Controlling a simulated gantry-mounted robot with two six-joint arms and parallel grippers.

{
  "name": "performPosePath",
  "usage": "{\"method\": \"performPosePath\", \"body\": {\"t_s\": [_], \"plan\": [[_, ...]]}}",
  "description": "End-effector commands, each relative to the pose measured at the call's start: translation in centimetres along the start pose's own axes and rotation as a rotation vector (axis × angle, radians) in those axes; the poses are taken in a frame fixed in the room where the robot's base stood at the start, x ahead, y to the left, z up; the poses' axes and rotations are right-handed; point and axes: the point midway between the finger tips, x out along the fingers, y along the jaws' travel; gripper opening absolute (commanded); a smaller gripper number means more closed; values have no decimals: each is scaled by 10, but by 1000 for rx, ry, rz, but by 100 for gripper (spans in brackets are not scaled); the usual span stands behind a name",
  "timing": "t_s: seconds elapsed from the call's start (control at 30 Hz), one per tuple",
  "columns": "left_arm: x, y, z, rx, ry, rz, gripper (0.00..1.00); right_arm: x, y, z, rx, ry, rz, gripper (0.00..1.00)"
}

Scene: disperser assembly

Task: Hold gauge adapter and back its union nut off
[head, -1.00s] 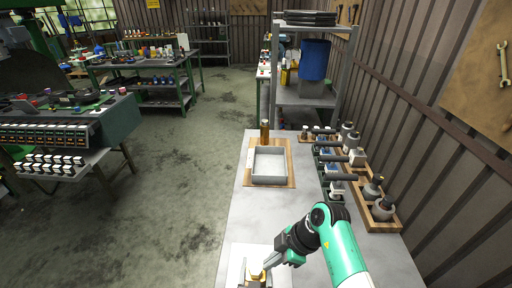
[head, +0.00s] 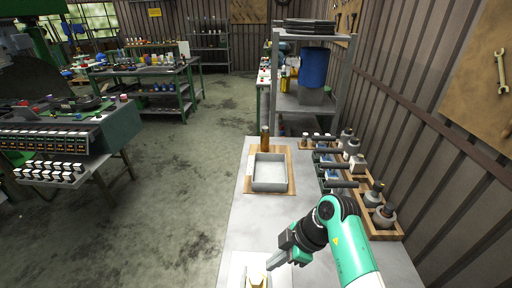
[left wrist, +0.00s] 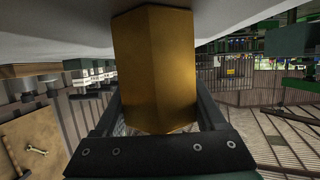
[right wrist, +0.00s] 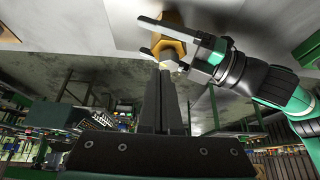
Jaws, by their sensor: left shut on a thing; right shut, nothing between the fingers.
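The gauge adapter is a brass hex-sided piece, upright at the bottom edge of the head view (head: 258,282). It fills the middle of the left wrist view (left wrist: 155,65). My left gripper (left wrist: 157,105) is shut on it, one finger on each side. In the right wrist view, the adapter's orange hex nut (right wrist: 172,47) and pale end show near the left gripper's fingers (right wrist: 180,38). My right gripper (head: 270,265) is shut and empty beside the adapter's upper end. Its closed fingers (right wrist: 160,72) point at that end; whether they touch is unclear.
A grey tray (head: 269,186) on a wooden board stands further back on the bench. A brown cylinder (head: 265,138) stands behind it. Wooden racks with several fittings (head: 382,228) line the right side. The bench between the tray and my right gripper (head: 260,225) is clear.

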Motion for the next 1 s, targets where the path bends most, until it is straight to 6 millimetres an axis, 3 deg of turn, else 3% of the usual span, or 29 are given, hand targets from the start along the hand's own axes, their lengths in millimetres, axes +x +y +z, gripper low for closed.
{"method": "performPosePath", "body": {"t_s": [0.13,0.47,0.57,0.77,1.0], "plan": [[0,0,0,-1,0,0,0,-13,0,-7,1,0,0,0],[0,-1,0,-2,0,-1,0,-14,0,-7,11,-1,-1,0],[0,-1,0,-2,0,-1,0,-15,-3,-6,87,-7,-11,0],[0,-1,0,-2,0,-2,0,-45,2,-15,343,-24,111,0],[0,-1,0,-2,0,-2,0,-46,-22,-20,489,1,253,0]]}}
